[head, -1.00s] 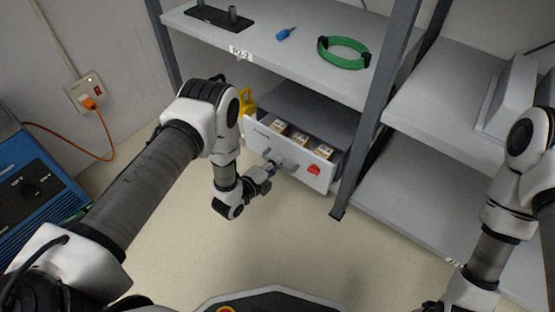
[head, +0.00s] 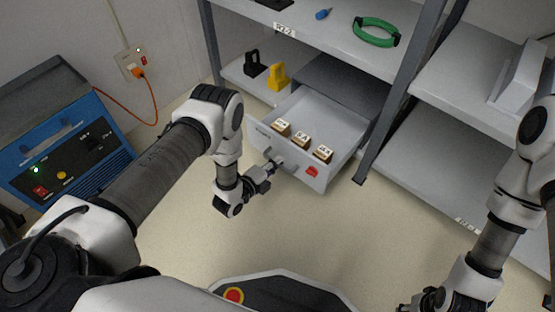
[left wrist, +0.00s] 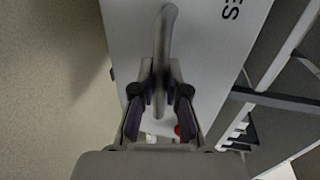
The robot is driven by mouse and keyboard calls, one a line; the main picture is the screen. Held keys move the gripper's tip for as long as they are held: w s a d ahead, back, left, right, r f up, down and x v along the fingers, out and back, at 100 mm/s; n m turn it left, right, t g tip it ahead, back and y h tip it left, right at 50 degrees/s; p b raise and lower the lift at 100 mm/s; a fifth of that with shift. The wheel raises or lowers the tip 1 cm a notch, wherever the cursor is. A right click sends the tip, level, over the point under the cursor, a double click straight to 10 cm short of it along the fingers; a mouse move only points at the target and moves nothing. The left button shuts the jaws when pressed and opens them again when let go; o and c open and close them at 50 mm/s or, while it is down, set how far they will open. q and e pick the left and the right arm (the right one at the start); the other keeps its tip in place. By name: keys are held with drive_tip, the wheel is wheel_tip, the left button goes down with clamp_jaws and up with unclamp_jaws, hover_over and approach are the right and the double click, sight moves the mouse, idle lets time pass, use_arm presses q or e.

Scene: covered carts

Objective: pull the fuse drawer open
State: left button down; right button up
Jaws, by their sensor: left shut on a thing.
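The fuse drawer (head: 259,138) stands well out from under the lower shelf in the head view. Its grey inside shows, with several labelled fuse blocks (head: 301,142) just behind the front panel. My left gripper (head: 272,166) is at the panel, shut on the bar handle (head: 287,165). In the left wrist view the curved handle (left wrist: 163,50) runs between the two fingers (left wrist: 160,95), with part of the lettering on the panel beside it. My right gripper (head: 432,300) is at the bottom edge, away from the drawer, its fingertips not clear.
A blue machine (head: 70,150) stands at left. The floor before the drawer is clear.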

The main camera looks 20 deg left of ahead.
use_arm(q)
drive_tip(key=c, duration=1.2)
unclamp_jaws()
drive_tip(key=v, duration=1.2)
